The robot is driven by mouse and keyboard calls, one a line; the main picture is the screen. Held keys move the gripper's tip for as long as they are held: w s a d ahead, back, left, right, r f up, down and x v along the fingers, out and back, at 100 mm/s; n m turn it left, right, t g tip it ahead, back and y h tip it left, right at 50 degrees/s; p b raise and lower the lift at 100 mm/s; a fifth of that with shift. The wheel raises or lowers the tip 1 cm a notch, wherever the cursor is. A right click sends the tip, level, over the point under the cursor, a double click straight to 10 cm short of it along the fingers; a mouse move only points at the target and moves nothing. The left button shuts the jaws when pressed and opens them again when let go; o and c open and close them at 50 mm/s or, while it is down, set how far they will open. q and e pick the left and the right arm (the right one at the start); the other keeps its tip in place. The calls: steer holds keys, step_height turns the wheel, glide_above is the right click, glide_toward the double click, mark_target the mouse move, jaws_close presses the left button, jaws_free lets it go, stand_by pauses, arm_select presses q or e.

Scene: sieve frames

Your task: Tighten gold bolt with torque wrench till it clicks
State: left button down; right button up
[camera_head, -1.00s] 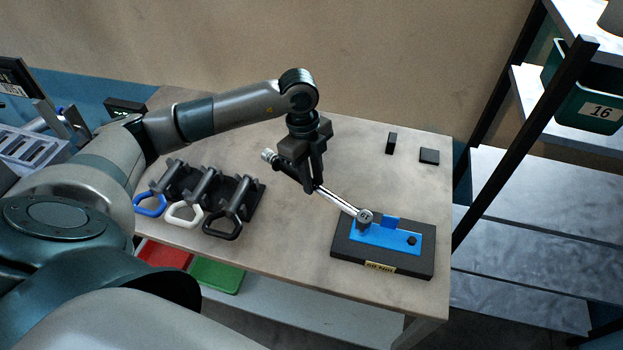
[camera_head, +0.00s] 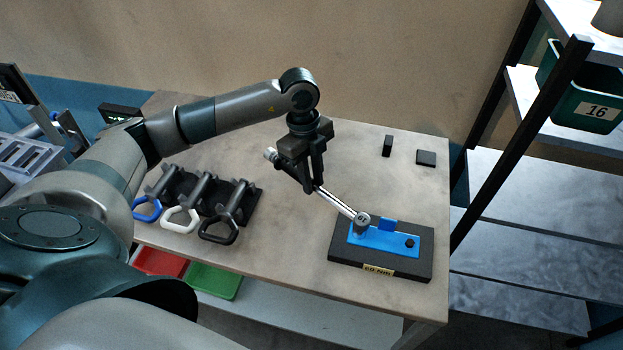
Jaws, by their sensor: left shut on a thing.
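The torque wrench (camera_head: 334,201) is a silver bar with a round head (camera_head: 363,218) at its lower right end. My left gripper (camera_head: 312,188) is shut on the torque wrench and holds it at a slant above the table. The wrench head is over the left part of a blue plate (camera_head: 378,240) on a black block (camera_head: 345,254) with a yellow label. The gold bolt is not visible; the wrench head may cover it. A dark bolt (camera_head: 409,243) shows at the plate's right. My right gripper is not in view.
A rack (camera_head: 255,207) with several dark tools, with blue, white and black looped handles, lies left on the table (camera_head: 290,250). Two small black blocks (camera_head: 387,146) (camera_head: 426,158) stand at the back right. Red (camera_head: 160,262) and green (camera_head: 215,281) trays sit below the front edge.

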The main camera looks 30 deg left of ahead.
arm_select(q)
steer(key=shift+w+d, duration=0.1)
steer(key=shift+w, duration=0.15)
steer(key=shift+w+m, duration=0.25)
steer(key=shift+m, duration=0.15)
steer(key=shift+w+d+b, duration=0.15)
steer(key=shift+w+b, duration=0.15)
steer(key=shift+b, duration=0.15)
steer(key=shift+w+d+m, duration=0.1)
steer(key=shift+w+m, duration=0.2)
steer(key=shift+m, duration=0.2)
steer(key=shift+w+d+b, duration=0.15)
steer(key=shift+w+b, duration=0.1)
steer(key=shift+b, duration=0.1)
steer(key=shift+w+d+m, duration=0.1)
steer(key=shift+w+m, duration=0.2)
steer(key=shift+m, duration=0.1)
steer(key=shift+w+r, duration=0.1)
steer(key=shift+w+d+m+b, duration=0.15)
steer(key=shift+m+b, duration=0.15)
steer(key=shift+b, duration=0.05)
stand_by(0.4)
